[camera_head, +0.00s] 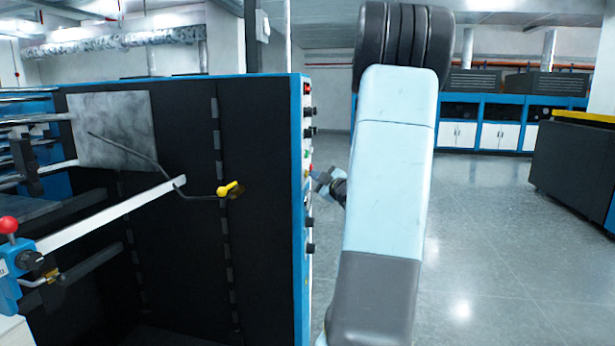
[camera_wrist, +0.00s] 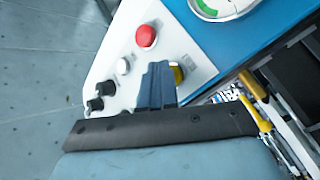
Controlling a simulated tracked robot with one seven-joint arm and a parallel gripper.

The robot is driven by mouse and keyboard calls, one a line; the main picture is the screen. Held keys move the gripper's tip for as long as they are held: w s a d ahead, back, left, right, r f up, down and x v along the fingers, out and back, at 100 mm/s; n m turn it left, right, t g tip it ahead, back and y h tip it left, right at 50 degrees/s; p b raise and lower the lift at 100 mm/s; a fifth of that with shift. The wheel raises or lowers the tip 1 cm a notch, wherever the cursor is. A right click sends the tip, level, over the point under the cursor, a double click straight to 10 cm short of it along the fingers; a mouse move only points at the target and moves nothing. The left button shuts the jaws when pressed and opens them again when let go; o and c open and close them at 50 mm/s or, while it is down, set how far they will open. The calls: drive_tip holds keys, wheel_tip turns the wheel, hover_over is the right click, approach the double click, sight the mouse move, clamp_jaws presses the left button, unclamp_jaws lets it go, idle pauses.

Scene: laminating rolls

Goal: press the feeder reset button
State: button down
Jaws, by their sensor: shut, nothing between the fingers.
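In the wrist view a pale control panel carries a red button (camera_wrist: 146,36), a white button (camera_wrist: 123,67) and black knobs (camera_wrist: 105,88). A yellow part (camera_wrist: 178,74), perhaps a button, shows just right of my fingertips, partly hidden by them. No readable label shows which one is the feeder reset button. My gripper (camera_wrist: 158,66) is shut and empty, its dark blue fingers over the panel; contact cannot be told. In the head view my gripper (camera_head: 319,180) is at the machine's edge-on panel (camera_head: 308,180), partly behind my arm.
The dark machine side (camera_head: 180,250) with a yellow-handled lever (camera_head: 230,189) stands left of the panel. A gauge (camera_wrist: 216,6) sits on blue metal above the red button. Open grey floor (camera_head: 480,250) lies to the right, with blue-framed cabinets (camera_head: 500,134) far behind.

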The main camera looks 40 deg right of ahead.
drive_tip(key=shift+w+a, duration=0.1)
drive_tip(key=shift+w, duration=0.05)
idle(0.6)
drive_tip(key=shift+s+d, duration=0.55)
drive_tip(key=shift+s, duration=0.1)
drive_tip(key=s+d, duration=0.3)
drive_tip(key=shift+s+d, duration=0.1)
drive_tip(key=shift+s, duration=0.3)
idle(0.8)
